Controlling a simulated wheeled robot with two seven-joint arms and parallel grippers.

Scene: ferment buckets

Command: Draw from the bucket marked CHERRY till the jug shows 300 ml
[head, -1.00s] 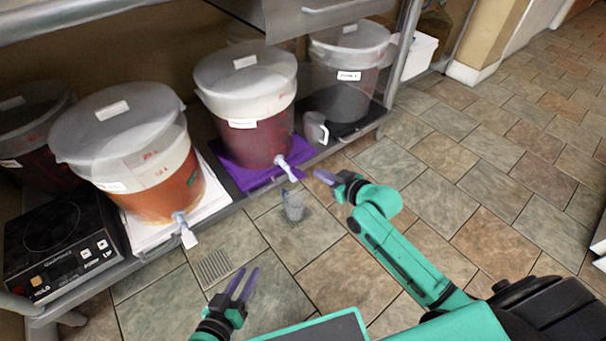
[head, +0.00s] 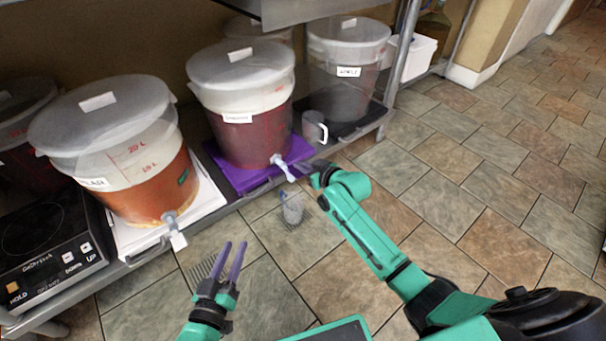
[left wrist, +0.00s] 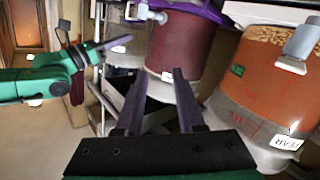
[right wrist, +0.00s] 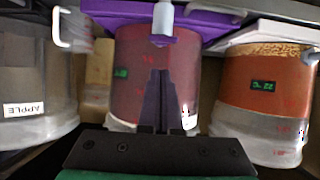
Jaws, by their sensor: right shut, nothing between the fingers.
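The middle bucket (head: 248,142) holds dark red liquid; its front label is too blurred to read. The buckets on either side read PEAR and APPLE. Its pale tap (head: 283,167) points out over the shelf edge and also shows in the right wrist view (right wrist: 163,20). A clear jug (head: 292,210) is below and in front of this tap; its level cannot be read. My right gripper (head: 312,172) is shut and empty, close to the right of the tap. My left gripper (head: 236,260) is open and empty, low and left of the jug; its parted fingers show in the left wrist view (left wrist: 160,90).
The PEAR bucket (head: 150,185) with orange liquid stands left on a white mat, the APPLE bucket (head: 345,90) right. A hotplate (head: 40,235) is at far left. The tiled floor at right is clear.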

